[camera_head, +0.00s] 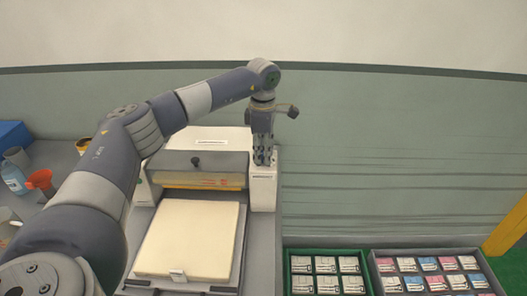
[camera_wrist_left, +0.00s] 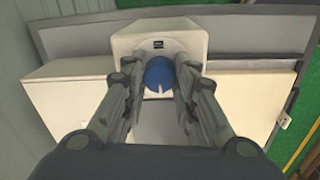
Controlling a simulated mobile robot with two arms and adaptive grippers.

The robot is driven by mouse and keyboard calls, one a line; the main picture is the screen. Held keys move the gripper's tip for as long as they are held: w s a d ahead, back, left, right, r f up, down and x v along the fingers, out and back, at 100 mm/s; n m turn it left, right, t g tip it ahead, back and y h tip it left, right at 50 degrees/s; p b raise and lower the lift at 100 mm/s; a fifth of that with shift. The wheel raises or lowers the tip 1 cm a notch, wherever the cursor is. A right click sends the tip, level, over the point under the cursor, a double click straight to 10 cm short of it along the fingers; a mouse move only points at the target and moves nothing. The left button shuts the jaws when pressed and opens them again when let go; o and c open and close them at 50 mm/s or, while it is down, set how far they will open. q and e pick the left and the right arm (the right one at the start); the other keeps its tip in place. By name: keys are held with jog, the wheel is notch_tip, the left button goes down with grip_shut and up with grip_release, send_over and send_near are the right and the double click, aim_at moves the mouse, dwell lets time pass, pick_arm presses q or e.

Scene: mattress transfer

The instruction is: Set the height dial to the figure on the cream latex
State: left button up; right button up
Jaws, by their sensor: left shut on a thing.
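The cream latex (camera_head: 187,240) is a flat pale slab lying on the tray in front of the machine (camera_head: 262,185). A small white tag (camera_head: 177,272) sits at its front edge; its figure is too small to read. The height dial (camera_wrist_left: 157,74) is a round blue knob with a pale pointer mark, below a small dark display (camera_wrist_left: 157,44) that I cannot read. My left gripper (camera_head: 264,160) points down at the top of the machine's right-hand post. In the wrist view its fingers are on both sides of the dial, shut on it. My right gripper is not in view.
A green crate (camera_head: 327,252) and a grey crate (camera_head: 420,256) with several packets stand at the lower right. A blue bottle (camera_head: 14,178), an orange-red funnel (camera_head: 40,180) and cups stand on the left. A black knob (camera_head: 196,161) tops the machine's crossbar.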

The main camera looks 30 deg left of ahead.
pick_arm(q)
jog(key=n, duration=0.5)
jog(key=shift+w+r+n, duration=0.1)
jog(key=shift+n, duration=0.3)
jog(key=n, duration=0.5)
jog(key=shift+r, duration=0.1)
jog(key=shift+w, duration=0.1)
jog(key=o, duration=1)
jog(key=shift+o, duration=0.2)
notch_tip(320, 180, up, 12)
jog(key=shift+d, duration=0.25)
